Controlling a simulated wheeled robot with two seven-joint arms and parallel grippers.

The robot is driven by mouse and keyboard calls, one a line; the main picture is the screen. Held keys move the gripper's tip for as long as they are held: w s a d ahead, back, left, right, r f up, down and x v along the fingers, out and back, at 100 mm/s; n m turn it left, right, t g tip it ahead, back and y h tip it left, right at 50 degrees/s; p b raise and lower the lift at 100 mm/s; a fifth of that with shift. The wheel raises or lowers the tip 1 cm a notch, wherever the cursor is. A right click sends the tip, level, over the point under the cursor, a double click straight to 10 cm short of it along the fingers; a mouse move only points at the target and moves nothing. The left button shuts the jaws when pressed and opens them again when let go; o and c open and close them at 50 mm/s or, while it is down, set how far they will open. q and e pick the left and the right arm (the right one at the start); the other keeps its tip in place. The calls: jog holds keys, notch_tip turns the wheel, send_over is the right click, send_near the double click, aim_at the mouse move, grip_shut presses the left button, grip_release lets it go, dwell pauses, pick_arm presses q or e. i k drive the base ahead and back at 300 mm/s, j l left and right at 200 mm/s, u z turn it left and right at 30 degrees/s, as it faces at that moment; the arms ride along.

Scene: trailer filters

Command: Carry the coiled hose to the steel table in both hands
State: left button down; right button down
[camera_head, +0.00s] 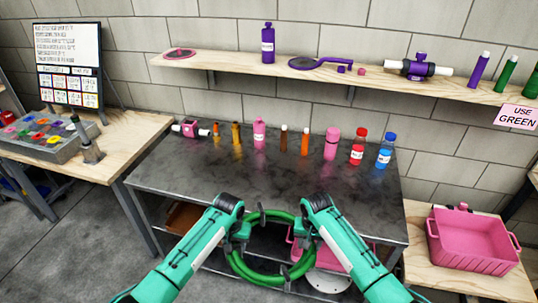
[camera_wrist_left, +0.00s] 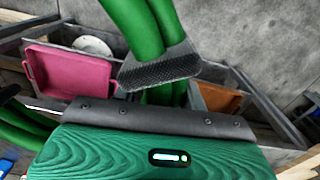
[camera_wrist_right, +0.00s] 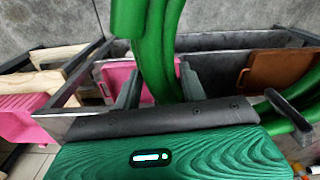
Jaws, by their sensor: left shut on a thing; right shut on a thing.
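The green coiled hose (camera_head: 258,277) hangs between my two grippers in front of the steel table (camera_head: 190,174), at its near edge. My left gripper (camera_head: 240,236) is shut on the left side of the coil. My right gripper (camera_head: 308,240) is shut on the right side. In the left wrist view the hose (camera_wrist_left: 140,25) passes through the jaws as green strands. In the right wrist view the hose (camera_wrist_right: 160,50) also runs between the fingers. The lower part of the coil hangs below the tabletop level.
A pink valve body (camera_head: 190,129) and several bottles, such as the red bottle (camera_head: 358,149) and blue bottle (camera_head: 385,152), stand along the table's back. The table's front half is clear. A pink crate (camera_head: 470,240) is at right, a wooden bench (camera_head: 130,140) at left. A shelf (camera_head: 230,70) hangs above.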

aim_at(272, 185)
jog(key=i, duration=1.2)
